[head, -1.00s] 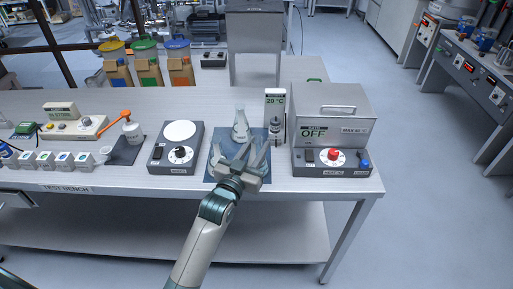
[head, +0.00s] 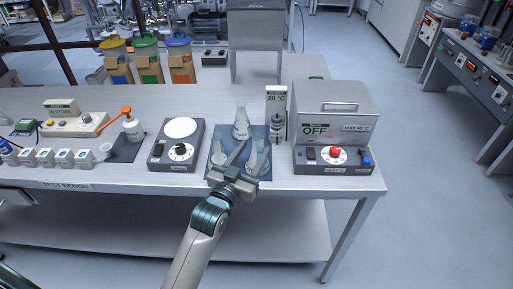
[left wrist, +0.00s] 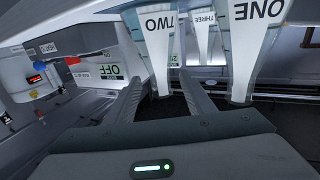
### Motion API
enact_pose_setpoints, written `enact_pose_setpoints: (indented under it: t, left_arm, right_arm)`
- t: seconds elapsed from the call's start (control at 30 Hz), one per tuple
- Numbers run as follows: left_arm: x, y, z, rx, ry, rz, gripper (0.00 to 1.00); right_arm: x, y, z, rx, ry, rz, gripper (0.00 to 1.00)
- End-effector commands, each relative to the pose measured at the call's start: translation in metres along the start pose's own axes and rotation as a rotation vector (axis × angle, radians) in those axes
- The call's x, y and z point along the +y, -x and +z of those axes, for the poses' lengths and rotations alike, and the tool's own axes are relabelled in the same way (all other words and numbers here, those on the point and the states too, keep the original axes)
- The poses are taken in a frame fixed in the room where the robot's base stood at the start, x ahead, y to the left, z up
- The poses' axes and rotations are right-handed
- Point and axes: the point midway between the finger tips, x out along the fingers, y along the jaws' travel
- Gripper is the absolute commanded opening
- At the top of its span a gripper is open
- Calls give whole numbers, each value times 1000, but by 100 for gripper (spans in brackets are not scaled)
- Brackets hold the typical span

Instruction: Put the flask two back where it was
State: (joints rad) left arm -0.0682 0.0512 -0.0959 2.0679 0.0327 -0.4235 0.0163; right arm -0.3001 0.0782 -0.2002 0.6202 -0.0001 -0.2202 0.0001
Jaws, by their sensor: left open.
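Three pale flasks stand on a blue mat (head: 263,133). Flask three (head: 241,122) is at the back, flask one (head: 219,151) at front left, and flask two (head: 260,158) at front right. The left wrist view is upside down and shows the labels of flask two (left wrist: 158,50), flask one (left wrist: 245,40) and flask three (left wrist: 203,30). My left gripper (head: 245,157) is open over the front of the mat. In the left wrist view the neck of flask two lies between its fingers (left wrist: 160,82); contact cannot be told. My right gripper is out of view.
A grey box marked OFF (head: 345,108) and a 20 °C sign (head: 276,96) with a small bottle (head: 277,127) stand right of the mat. A device with a white round plate (head: 181,130) stands left. The bench's front edge is close.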

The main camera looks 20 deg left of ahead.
Motion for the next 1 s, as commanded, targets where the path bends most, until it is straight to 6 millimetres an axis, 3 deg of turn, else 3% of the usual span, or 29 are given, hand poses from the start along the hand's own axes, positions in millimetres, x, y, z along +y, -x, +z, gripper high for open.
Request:
enact_pose_setpoints:
  t: [0.2,0.43,0.63,1.0]
  left_arm:
    - [0,41,3,-2,-1,0,49]
    - [0,73,2,-1,-1,0,49]
    - [0,82,0,-1,0,0,49]
    - [0,82,0,-1,0,0,49]
  right_arm:
    - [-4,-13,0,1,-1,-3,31]
    - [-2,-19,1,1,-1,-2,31]
    - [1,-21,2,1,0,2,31]
    - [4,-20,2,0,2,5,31]
